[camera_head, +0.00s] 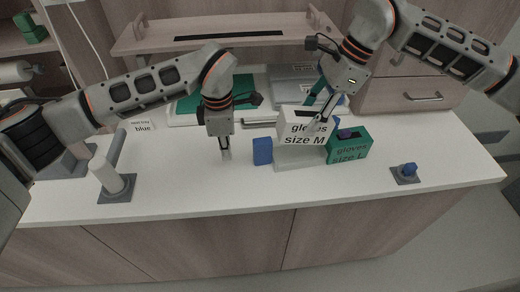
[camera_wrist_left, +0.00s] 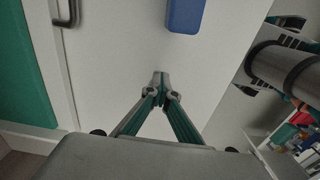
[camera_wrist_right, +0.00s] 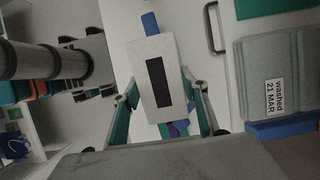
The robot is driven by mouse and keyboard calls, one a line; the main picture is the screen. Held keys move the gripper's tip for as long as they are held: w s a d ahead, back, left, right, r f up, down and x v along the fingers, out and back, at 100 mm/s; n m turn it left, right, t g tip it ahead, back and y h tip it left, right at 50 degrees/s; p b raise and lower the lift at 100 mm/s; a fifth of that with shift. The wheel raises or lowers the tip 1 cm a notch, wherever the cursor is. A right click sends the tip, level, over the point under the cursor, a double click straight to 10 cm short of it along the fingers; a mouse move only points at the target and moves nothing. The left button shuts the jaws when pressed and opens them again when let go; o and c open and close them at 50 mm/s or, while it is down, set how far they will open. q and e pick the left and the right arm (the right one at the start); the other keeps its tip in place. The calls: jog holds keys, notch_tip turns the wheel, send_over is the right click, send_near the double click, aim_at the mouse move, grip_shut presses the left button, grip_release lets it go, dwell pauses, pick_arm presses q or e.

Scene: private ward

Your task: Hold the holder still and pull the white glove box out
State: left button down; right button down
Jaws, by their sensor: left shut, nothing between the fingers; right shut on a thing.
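The white glove box (camera_head: 305,131), marked "gloves size M", is between the fingers of my right gripper (camera_head: 318,118). Its top, with a dark slot, fills the middle of the right wrist view (camera_wrist_right: 143,72), with a finger of my right gripper (camera_wrist_right: 162,92) on each side. Below the box is a pale holder (camera_head: 300,157). A blue block (camera_head: 262,151) stands at its left end; I cannot tell if they are joined. The box hides whether its lower edge is clear of the holder. My left gripper (camera_head: 225,155) is shut and empty, apart from the blue block, also in the left wrist view (camera_wrist_left: 186,12).
A green box (camera_head: 349,150), marked "gloves size L", stands close to the right of the holder. A grey base with a blue knob (camera_head: 408,170) is farther right. A white post on a grey base (camera_head: 108,178) stands at left. The front counter (camera_head: 225,193) is clear.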

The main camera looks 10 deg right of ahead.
pick_arm(q)
jog(key=c, duration=2.4)
grip_release()
pick_arm(e)
jog(key=shift+a, duration=0.1)
pick_arm(q)
jog(key=shift+o, duration=0.2)
notch_tip(320, 180, up, 12)
pick_arm(e)
jog(key=shift+s, duration=0.1)
